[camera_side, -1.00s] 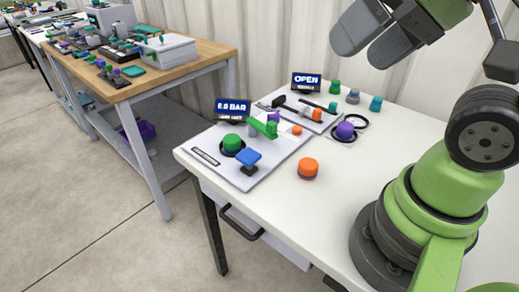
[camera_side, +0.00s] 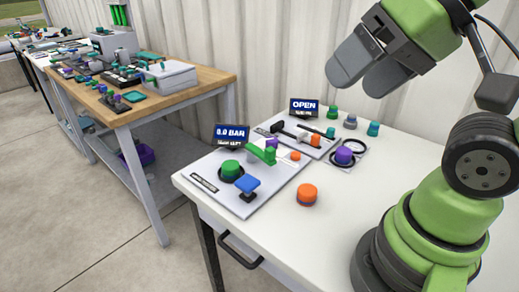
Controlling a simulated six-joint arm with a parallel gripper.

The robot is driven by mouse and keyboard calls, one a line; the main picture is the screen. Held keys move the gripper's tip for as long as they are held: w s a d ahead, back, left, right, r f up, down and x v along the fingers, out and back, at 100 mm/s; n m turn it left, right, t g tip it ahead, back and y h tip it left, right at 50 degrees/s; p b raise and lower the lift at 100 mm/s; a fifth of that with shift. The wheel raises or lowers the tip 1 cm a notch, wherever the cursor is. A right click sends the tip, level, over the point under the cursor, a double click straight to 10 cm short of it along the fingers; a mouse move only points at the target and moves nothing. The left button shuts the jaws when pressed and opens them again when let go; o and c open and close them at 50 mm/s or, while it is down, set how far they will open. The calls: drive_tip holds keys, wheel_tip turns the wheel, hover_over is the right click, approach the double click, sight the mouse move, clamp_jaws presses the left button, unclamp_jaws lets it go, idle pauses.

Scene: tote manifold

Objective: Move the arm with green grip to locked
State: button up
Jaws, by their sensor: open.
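A green arm (camera_side: 262,152) stands on the front grey panel (camera_side: 212,165), beside a round green knob (camera_side: 230,170) and a blue square-topped piece (camera_side: 247,187). A small purple piece is partly hidden behind the arm. The panel's display (camera_side: 231,136) seems to read 8.0 BAR. The rear panel (camera_side: 323,147) has a black handle (camera_side: 283,130), an orange grip (camera_side: 315,140) and a teal-green piece (camera_side: 331,132); its display (camera_side: 303,108) reads OPEN. My gripper (camera_side: 354,86) is open and empty, above the white table at the back, apart from both panels. No locked marking is readable.
An orange knob (camera_side: 307,194) stands loose on the white table (camera_side: 300,235). A purple knob (camera_side: 344,156) with a black ring is right of the rear panel. Several green and teal knobs (camera_side: 350,121) stand behind. A wooden bench (camera_side: 200,85) stands left.

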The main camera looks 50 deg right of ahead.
idle(0.3)
drive_tip(key=shift+w, duration=0.2)
drive_tip(key=c, duration=0.5)
drive_tip(key=m+g+h, duration=0.2)
drive_tip(key=m+g, duration=0.5)
drive_tip(key=m, duration=0.9)
hover_over(268, 150)
wheel_tip(268, 150, down, 15)
drive_tip(key=shift+r, duration=0.2)
drive_tip(key=shift+f, duration=0.7)
wheel_tip(268, 150, down, 9)
drive_tip(key=shift+r, duration=0.1)
drive_tip(key=shift+c, duration=0.5)
clamp_jaws()
